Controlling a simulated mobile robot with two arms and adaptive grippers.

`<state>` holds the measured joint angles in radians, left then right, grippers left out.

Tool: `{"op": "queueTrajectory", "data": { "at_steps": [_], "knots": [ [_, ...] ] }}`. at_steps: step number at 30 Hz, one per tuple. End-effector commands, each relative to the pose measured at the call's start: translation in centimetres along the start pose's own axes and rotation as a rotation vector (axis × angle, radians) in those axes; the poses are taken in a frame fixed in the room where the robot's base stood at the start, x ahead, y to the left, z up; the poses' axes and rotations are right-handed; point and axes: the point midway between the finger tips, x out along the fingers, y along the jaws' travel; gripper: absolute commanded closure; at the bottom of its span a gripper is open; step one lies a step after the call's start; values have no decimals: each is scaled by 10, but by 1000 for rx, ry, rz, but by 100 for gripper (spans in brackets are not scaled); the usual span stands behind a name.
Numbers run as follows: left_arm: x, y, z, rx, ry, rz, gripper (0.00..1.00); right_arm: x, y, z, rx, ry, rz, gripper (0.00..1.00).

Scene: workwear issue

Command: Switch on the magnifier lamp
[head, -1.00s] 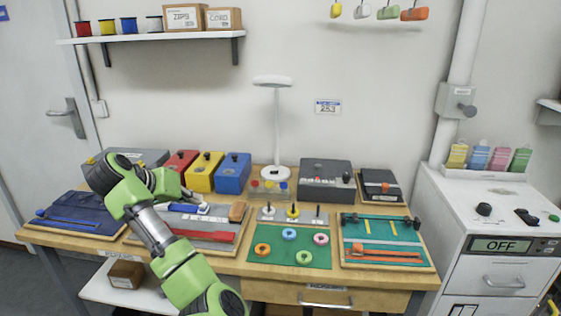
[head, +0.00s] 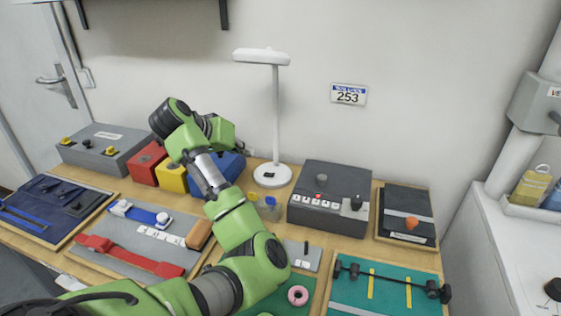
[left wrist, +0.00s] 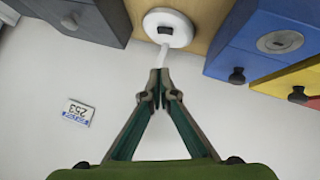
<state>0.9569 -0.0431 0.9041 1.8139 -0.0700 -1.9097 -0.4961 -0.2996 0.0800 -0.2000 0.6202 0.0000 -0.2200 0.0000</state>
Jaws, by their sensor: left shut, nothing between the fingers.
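The white magnifier lamp (head: 276,115) stands upright at the back of the bench, with a round head, a thin pole and a round base (head: 285,176). A dark switch (head: 269,175) sits on the base. In the left wrist view the base (left wrist: 181,36) is at top centre with its dark switch (left wrist: 165,30). My left gripper (head: 240,149) is left of the pole, above the blue box. In the left wrist view its fingers (left wrist: 160,92) are shut and empty, overlapping the lower pole. I cannot tell whether they touch it. My right gripper is not in view.
Red, yellow and blue boxes (head: 217,180) stand left of the lamp. A dark grey control box (head: 331,205) stands right of it. Trays of tools, including a teal one (head: 390,297), fill the bench front. The wall behind carries a 253 sign (head: 348,95).

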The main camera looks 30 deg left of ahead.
Motion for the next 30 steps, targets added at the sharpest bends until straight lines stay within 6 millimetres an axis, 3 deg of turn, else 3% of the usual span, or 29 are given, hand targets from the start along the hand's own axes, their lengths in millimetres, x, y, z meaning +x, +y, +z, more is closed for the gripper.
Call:
{"op": "queueTrajectory", "data": {
  "at_steps": [14,17,30],
  "knots": [
    [6,0,0,0,-2,1,100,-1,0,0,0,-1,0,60],
    [19,1,0,0,-4,3,100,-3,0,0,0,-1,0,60],
    [107,2,6,-2,-5,2,100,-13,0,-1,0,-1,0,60]
  ]
}}
